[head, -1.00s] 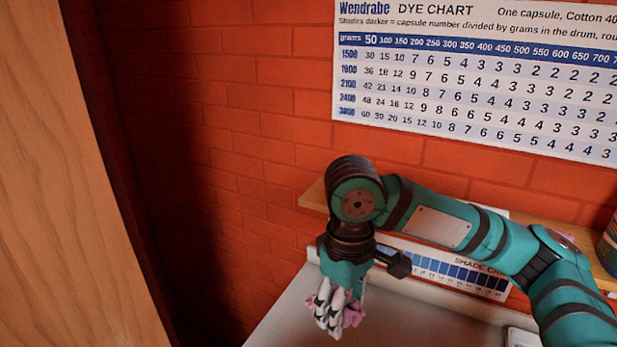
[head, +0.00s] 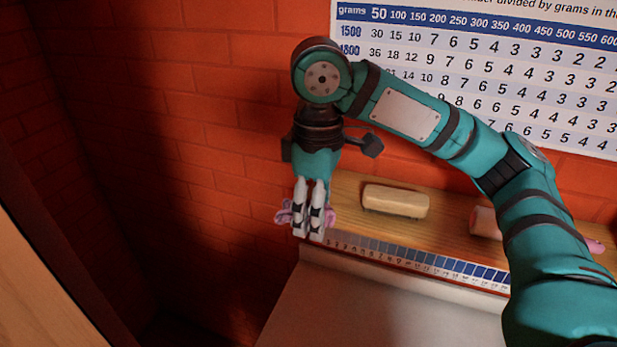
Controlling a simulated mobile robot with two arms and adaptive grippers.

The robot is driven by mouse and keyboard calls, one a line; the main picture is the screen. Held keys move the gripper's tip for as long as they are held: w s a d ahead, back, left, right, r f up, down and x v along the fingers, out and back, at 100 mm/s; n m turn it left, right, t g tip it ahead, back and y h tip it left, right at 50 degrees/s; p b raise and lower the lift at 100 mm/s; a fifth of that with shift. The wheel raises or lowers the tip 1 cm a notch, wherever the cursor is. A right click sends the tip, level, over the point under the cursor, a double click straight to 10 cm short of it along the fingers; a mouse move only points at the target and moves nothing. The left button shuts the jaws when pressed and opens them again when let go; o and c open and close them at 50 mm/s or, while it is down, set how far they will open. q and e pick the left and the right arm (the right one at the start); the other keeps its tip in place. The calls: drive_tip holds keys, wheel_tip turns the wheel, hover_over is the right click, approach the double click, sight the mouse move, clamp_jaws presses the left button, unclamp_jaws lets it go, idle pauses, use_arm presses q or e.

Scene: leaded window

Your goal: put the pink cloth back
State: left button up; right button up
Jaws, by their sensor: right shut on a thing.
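My right gripper (head: 308,232) hangs fingers down at the left end of the wooden shelf (head: 355,228). It is shut on the pink cloth (head: 284,213), which bulges out on both sides of the fingers. Most of the cloth is hidden behind the fingers. I cannot tell whether the cloth touches the shelf or is held just off its edge. My left gripper is not in view.
On the shelf lie a pale wooden block-like object (head: 395,201) and a pinkish cylinder (head: 484,222), partly behind my arm. A blue shade card (head: 420,262) runs along the shelf's front. A pale surface (head: 380,305) lies below. A dye chart (head: 480,75) hangs behind.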

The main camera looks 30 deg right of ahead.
drive_tip(key=w+d+p, duration=0.1)
drive_tip(key=w, duration=0.1)
drive_tip(key=w+d, duration=0.2)
drive_tip(key=w+d+p, duration=0.1)
drive_tip(key=w+d, duration=0.1)
drive_tip(key=shift+w+p, duration=0.15)
drive_tip(key=shift+p, duration=0.15)
drive_tip(key=w, duration=0.1)
drive_tip(key=w+d+p, duration=0.1)
drive_tip(key=w, duration=0.1)
drive_tip(key=shift+w+d+f, duration=0.3)
drive_tip(key=shift+w, duration=0.05)
drive_tip(key=shift+w+d+f+p, duration=0.2)
drive_tip(key=shift+w+d+p, duration=0.15)
drive_tip(key=shift+w, duration=0.15)
drive_tip(key=shift+s+f+p, duration=0.15)
drive_tip(key=shift+f+p, duration=0.65)
drive_tip(key=shift+f, duration=1)
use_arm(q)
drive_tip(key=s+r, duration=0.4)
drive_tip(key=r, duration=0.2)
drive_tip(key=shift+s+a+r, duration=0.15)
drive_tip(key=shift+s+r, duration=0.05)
use_arm(e)
drive_tip(key=shift+f, duration=0.1)
